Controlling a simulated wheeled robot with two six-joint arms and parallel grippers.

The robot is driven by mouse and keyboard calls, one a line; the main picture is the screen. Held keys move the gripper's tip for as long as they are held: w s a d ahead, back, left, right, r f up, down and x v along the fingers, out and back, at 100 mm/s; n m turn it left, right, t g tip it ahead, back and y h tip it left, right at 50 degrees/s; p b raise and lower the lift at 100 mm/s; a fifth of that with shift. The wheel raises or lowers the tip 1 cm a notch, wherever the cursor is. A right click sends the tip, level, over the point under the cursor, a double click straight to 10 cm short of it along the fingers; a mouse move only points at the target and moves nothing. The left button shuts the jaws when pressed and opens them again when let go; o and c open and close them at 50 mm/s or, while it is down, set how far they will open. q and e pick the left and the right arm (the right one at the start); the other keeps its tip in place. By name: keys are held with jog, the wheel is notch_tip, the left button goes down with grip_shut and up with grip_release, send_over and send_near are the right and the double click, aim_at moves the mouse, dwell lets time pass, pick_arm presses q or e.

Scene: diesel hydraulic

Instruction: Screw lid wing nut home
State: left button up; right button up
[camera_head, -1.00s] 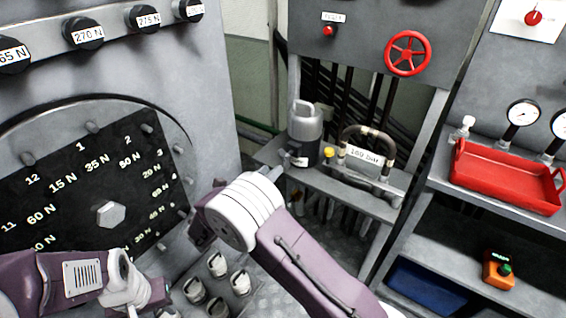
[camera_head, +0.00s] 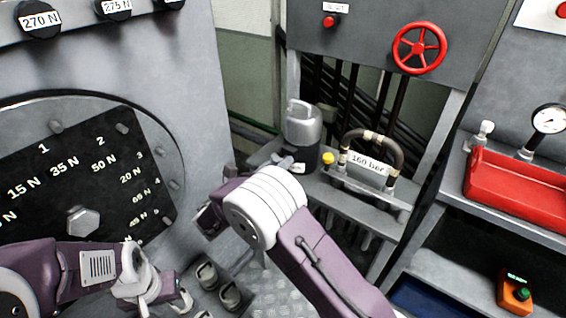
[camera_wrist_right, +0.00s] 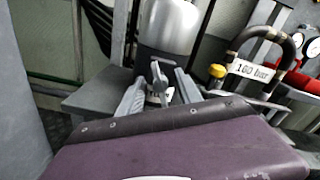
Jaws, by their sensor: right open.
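A grey cylindrical canister (camera_head: 302,130) with a handle on its top stands on the bench shelf; its lower part shows in the right wrist view (camera_wrist_right: 168,27). A small metal wing nut (camera_wrist_right: 156,74) shows in front of the canister's base in the right wrist view, above a partly hidden white label. My right gripper (camera_wrist_right: 159,82) is open, one finger on each side of the wing nut; whether they touch it I cannot tell. In the head view the right wrist mostly hides its fingers. My left gripper (camera_head: 172,294) is low at the left, its fingertips not clear.
A hose handle labelled 160 bar (camera_head: 370,157) and a yellow knob (camera_head: 328,158) stand right of the canister. A red tray (camera_head: 520,190), red handwheel (camera_head: 419,48) and orange button box (camera_head: 515,292) are further right. A dial panel (camera_head: 75,170) stands left.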

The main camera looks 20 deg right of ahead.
jog(key=shift+s+a+r, duration=0.1)
jog(key=shift+a+r, duration=0.05)
jog(key=shift+c, duration=1.2)
grip_shut()
